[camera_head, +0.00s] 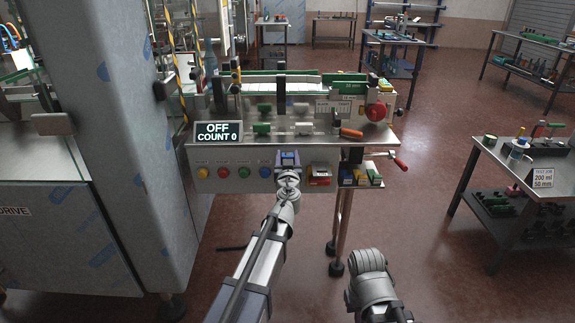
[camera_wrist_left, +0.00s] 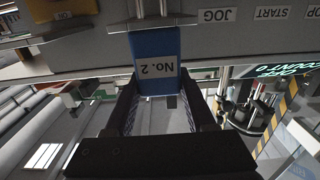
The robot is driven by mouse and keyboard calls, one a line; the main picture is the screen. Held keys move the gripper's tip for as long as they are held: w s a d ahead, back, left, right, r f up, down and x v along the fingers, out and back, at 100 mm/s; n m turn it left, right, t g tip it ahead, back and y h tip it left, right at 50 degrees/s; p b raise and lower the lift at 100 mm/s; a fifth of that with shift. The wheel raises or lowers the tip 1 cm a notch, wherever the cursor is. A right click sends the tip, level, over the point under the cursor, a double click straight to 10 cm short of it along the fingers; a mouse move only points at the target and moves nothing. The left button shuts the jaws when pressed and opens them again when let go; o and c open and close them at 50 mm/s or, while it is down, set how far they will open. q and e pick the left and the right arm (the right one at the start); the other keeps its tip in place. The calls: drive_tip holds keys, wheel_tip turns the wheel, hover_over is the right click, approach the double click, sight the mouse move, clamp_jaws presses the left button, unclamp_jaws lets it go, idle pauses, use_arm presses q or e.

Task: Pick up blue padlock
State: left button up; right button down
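The blue padlock (camera_head: 289,156) hangs at the front edge of the machine, above the row of buttons. In the left wrist view the blue padlock (camera_wrist_left: 155,58) shows a grey label reading "No. 2" upside down, and its top meets a metal bracket. My left gripper (camera_head: 288,175) is right at the padlock. In the wrist view the two black fingers of my left gripper (camera_wrist_left: 157,88) stand on either side of the padlock's lower part, very close to its sides. Whether they press on it cannot be told. My right arm shows at the bottom, its gripper out of sight.
Colored buttons (camera_head: 244,172) and a red switch (camera_head: 320,174) line the front panel. A display (camera_head: 218,132) reads "OFF COUNT 0". Small colored boxes (camera_head: 360,178) sit in a holder at right. A tall metal cabinet (camera_head: 130,130) stands left. Open floor lies right, before a side table (camera_head: 535,185).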

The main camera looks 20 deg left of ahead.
use_arm(q)
clamp_jaws()
use_arm(e)
drive_tip(key=shift+r, duration=0.1)
idle(0.3)
